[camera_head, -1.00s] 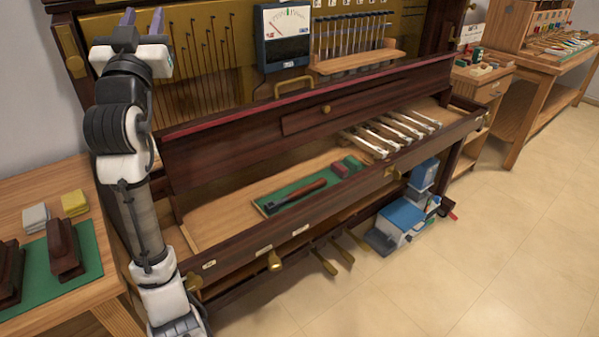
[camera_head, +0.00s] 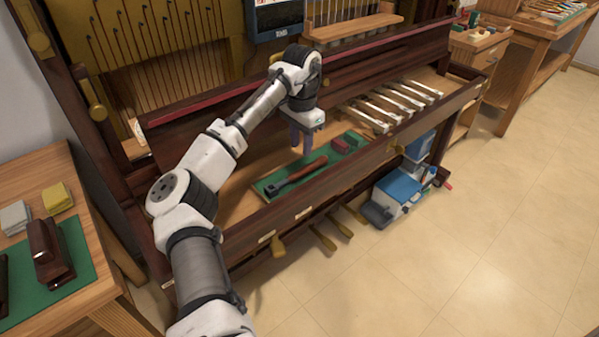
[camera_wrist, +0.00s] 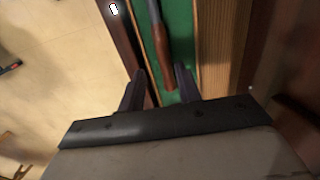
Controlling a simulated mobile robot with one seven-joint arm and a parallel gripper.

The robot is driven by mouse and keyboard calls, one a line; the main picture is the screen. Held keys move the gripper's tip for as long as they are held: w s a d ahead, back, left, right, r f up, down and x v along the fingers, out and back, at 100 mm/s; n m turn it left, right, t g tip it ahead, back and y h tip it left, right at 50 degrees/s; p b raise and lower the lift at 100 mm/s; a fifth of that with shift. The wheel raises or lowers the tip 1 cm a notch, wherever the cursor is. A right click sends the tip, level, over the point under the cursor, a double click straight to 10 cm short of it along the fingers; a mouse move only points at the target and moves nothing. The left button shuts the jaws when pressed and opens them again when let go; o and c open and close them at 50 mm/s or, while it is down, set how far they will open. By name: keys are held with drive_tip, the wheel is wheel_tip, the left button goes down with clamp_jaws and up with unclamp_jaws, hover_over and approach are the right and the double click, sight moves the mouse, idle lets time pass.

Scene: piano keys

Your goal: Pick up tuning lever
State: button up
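The tuning lever (camera_head: 298,174) has a reddish-brown wooden handle and a dark metal head. It lies on a green mat (camera_head: 268,183) in the open key bed of the piano, its head toward the left front. My gripper (camera_head: 300,148) points down above the mat, just behind the handle. In the wrist view, my gripper (camera_wrist: 160,85) is open and empty, with its two dark fingers apart. The brown handle (camera_wrist: 161,45) shows ahead of the gap between the fingertips, and the metal shaft runs on to the top edge.
The wooden front rail (camera_head: 335,185) borders the key bed in front. The raised dark fallboard (camera_head: 200,128) stands behind. A blue and white machine (camera_head: 398,195) is on the floor.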

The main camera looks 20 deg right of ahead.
hover_over(299, 171)
drive_tip(key=f, duration=0.4)
drive_tip(key=shift+s+d+f, duration=0.1)
drive_tip(key=shift+d+f, duration=0.05)
drive_tip(key=shift+d, duration=0.1)
drive_tip(key=f, duration=0.5)
drive_tip(key=shift+a, duration=0.25)
clamp_jaws()
